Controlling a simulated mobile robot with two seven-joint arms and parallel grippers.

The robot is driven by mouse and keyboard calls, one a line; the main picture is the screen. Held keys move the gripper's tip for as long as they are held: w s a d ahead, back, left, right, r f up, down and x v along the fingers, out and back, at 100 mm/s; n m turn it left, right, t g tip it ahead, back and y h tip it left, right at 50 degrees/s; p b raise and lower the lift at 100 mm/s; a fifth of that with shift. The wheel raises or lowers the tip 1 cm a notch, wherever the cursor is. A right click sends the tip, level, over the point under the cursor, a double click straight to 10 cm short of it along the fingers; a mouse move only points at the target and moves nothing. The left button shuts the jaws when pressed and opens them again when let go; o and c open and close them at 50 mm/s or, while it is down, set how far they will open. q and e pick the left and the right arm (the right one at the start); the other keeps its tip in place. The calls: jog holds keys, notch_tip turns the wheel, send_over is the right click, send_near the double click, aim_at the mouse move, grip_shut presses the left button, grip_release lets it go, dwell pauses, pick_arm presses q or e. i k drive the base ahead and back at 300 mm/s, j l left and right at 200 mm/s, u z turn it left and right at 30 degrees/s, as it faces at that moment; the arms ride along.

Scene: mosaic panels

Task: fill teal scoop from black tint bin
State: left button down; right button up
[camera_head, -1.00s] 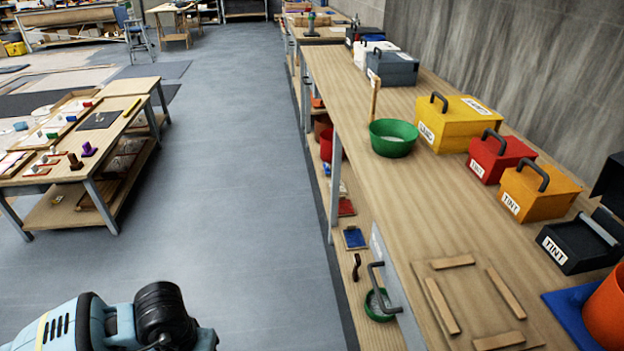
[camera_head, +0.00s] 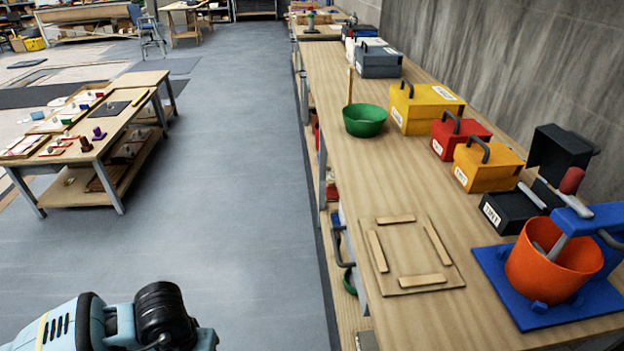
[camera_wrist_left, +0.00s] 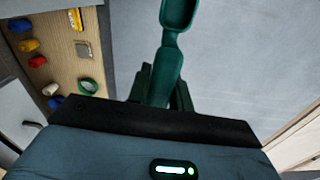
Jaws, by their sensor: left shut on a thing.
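The teal scoop (camera_wrist_left: 170,62) shows in the left wrist view. My left gripper (camera_wrist_left: 160,88) is shut on its handle, and the bowl reaches past the top edge of that view, over grey floor. What the bowl holds cannot be told. The black tint bin (camera_head: 505,212) stands on the long bench at the right of the head view, with its black lid (camera_head: 558,150) raised. A pale bar crosses its dark opening, and its contents cannot be made out. In the head view only part of my arm shows at the bottom left. My right gripper is out of view.
An orange bucket (camera_head: 540,270) on a blue stand (camera_head: 495,268) is right of the black bin. Orange (camera_head: 487,172), red (camera_head: 458,140) and yellow (camera_head: 425,110) bins and a green bowl (camera_head: 365,122) stand farther back. A wooden frame (camera_head: 400,275) lies in front.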

aim_at(556, 150)
jog(key=k+l, duration=1)
jog(key=l, duration=0.15)
